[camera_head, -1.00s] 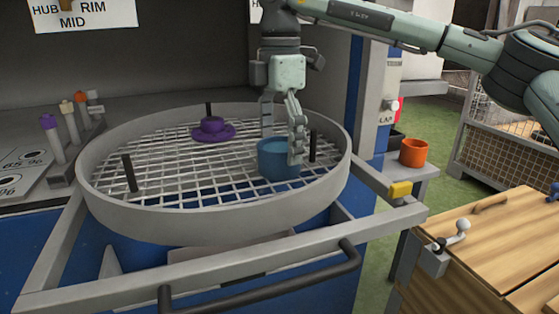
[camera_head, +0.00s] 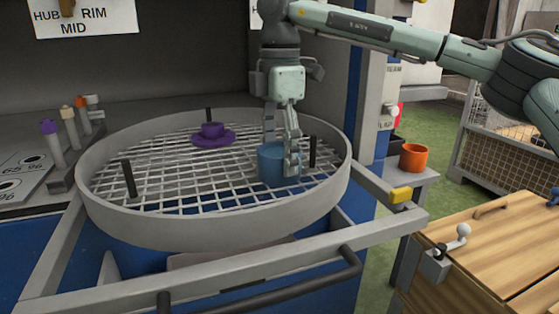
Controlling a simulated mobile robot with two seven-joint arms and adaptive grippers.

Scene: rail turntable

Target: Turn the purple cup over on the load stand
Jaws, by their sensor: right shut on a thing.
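The purple cup (camera_head: 212,130) stands on a purple saucer (camera_head: 199,143) toward the back of the round wire-mesh turntable (camera_head: 215,228). My right gripper (camera_head: 281,160) points down over the turntable's right side and is shut on a blue cup (camera_head: 272,172). One finger lies on the near right of the cup's wall. The blue cup is at the mesh; I cannot tell whether it touches it. My left gripper is not in view. An orange cup (camera_head: 413,158) sits on a small grey stand (camera_head: 427,177) right of the turntable.
Dark upright posts (camera_head: 129,176) rise from the mesh. A grey frame with a black handle (camera_head: 300,281) runs along the front. Knobbed levers (camera_head: 52,141) stand at the left. A wooden bench (camera_head: 500,245) is at the lower right.

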